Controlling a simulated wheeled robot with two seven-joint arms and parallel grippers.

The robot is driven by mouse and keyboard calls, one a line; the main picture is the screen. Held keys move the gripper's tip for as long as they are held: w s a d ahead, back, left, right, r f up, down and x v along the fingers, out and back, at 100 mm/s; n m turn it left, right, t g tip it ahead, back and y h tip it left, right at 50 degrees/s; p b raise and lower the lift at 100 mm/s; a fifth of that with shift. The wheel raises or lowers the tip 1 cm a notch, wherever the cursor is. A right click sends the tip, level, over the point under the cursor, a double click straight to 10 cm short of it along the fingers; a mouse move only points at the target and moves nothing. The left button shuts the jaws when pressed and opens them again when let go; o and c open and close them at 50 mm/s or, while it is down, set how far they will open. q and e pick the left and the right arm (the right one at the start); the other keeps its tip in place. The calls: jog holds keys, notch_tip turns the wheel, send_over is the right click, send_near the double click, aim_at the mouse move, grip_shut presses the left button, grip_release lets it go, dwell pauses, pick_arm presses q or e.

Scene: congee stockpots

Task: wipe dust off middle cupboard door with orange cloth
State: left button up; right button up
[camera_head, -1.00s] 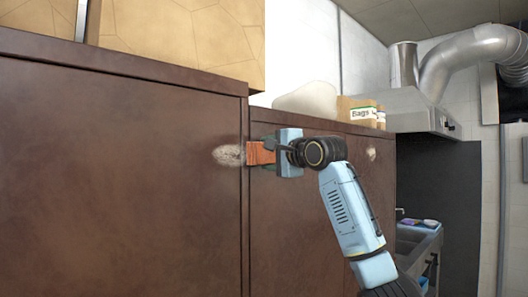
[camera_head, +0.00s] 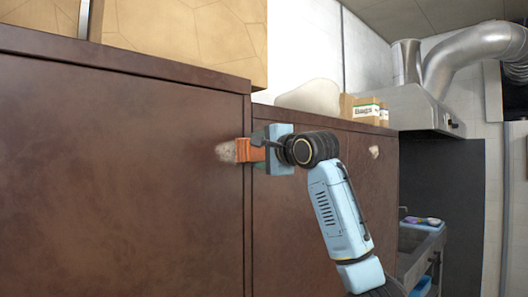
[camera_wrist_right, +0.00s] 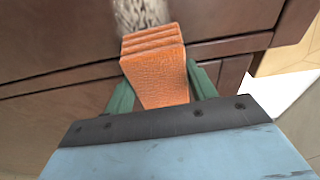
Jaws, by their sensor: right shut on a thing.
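The orange cloth (camera_head: 243,150) is a folded block held in my right gripper (camera_head: 259,148), which is shut on it. In the right wrist view the cloth (camera_wrist_right: 158,75) sits between the green fingers of the gripper (camera_wrist_right: 162,90). A pale dust patch (camera_head: 223,152) is on the brown cupboard door (camera_head: 120,180) near its right edge; the cloth covers its right part. The dust also shows in the right wrist view (camera_wrist_right: 145,12), right at the cloth's far end. Whether the cloth presses on the door is hard to tell. My left gripper is out of view.
Another brown door (camera_head: 310,200) lies to the right, past a vertical seam, with a small pale patch (camera_head: 374,152) on it. Boxes (camera_head: 366,112) and a pale sack (camera_head: 310,97) stand on the cupboard top. A sink (camera_head: 415,238) is at far right.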

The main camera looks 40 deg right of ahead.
jog(key=shift+s+a, duration=0.2)
jog(key=shift+a, duration=2.35)
jog(key=shift+s+a, duration=0.15)
jog(key=shift+a, duration=2.4)
jog(key=shift+s, duration=0.1)
jog(key=shift+s+d+b, duration=0.15)
jog(key=shift+s+b, duration=0.4)
jog(key=shift+s, duration=0.9)
jog(key=shift+s+d+b, duration=0.15)
jog(key=shift+s+b, duration=0.35)
jog(key=shift+s, duration=0.95)
jog(key=shift+s+d+b, duration=0.1)
jog(key=shift+s+b, duration=0.3)
jog(key=shift+s, duration=1.05)
